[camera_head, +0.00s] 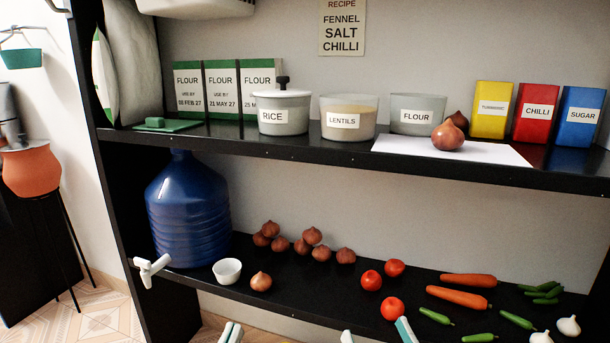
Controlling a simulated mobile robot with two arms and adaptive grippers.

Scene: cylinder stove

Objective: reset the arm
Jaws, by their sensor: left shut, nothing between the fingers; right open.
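My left gripper (230,333) shows at the bottom edge, left of centre, with its pale fingertips together and nothing between them. My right gripper (377,335) shows at the bottom edge, right of centre, with its fingertips spread apart and empty. Both are in front of the lower shelf, with only the fingertips in view. The rest of both arms is out of frame. The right gripper's right fingertip appears just below a tomato (392,308); I cannot tell whether they touch.
The lower shelf (330,282) holds a blue water jug (185,215), a white bowl (227,271), onions, tomatoes, carrots (468,280), green chillies and garlic. The upper shelf (330,155) holds flour packs, a rice pot (284,112), tubs, spice boxes and onions on a white board (400,147).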

